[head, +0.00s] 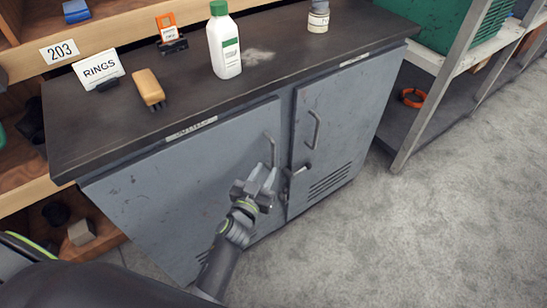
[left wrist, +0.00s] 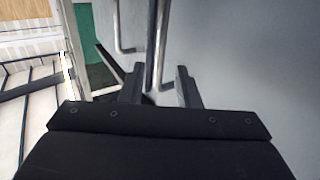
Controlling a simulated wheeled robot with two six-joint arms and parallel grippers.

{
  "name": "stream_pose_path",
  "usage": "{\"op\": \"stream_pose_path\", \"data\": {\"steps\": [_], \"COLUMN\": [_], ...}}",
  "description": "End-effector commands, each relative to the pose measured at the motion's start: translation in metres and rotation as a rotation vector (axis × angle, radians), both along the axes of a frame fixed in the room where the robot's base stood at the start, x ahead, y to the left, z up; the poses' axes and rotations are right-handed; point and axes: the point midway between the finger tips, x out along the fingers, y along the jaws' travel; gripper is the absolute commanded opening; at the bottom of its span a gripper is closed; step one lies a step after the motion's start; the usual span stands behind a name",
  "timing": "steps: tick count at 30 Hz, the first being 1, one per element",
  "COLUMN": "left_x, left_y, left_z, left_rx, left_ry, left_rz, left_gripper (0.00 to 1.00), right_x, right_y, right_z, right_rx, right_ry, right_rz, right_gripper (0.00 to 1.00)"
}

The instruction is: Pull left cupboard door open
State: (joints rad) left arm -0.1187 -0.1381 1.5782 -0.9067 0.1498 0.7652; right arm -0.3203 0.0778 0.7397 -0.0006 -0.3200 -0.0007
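The grey cupboard has a left door (head: 190,180) and a right door (head: 335,125), each with an upright bar handle. The left door handle (head: 272,148) is near that door's right edge. My left gripper (head: 266,176) is at the lower part of this handle. In the left wrist view its two dark fingers (left wrist: 159,88) are apart, with the metal handle bar (left wrist: 157,42) running between them. I see no clear grip on the bar. The left door looks shut or nearly so; I cannot tell which. My right gripper is not in view.
The right door handle (head: 315,130) and a small latch lever (head: 299,170) are close to the right of my gripper. The concrete floor (head: 400,230) in front is clear.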

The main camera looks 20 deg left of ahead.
Motion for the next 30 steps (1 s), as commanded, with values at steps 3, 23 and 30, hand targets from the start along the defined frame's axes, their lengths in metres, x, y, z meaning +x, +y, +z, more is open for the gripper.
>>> {"op": "stream_pose_path", "data": {"steps": [3, 23, 30], "left_x": [0.024, 0.07, 0.07], "left_y": [-0.002, -0.005, -0.005], "left_z": [-0.002, 0.0, 0.0], "left_rx": [0.003, 0.001, 0.001], "left_ry": [-0.002, 0.001, 0.0], "left_rz": [-0.001, 0.0, 0.0], "left_gripper": [0.29, 0.29, 0.07], "right_x": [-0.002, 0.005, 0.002], "right_y": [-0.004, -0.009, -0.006], "right_z": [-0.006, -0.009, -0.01], "right_rx": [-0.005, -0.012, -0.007], "right_ry": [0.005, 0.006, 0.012], "right_rz": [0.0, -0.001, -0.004], "right_gripper": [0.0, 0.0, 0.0]}}
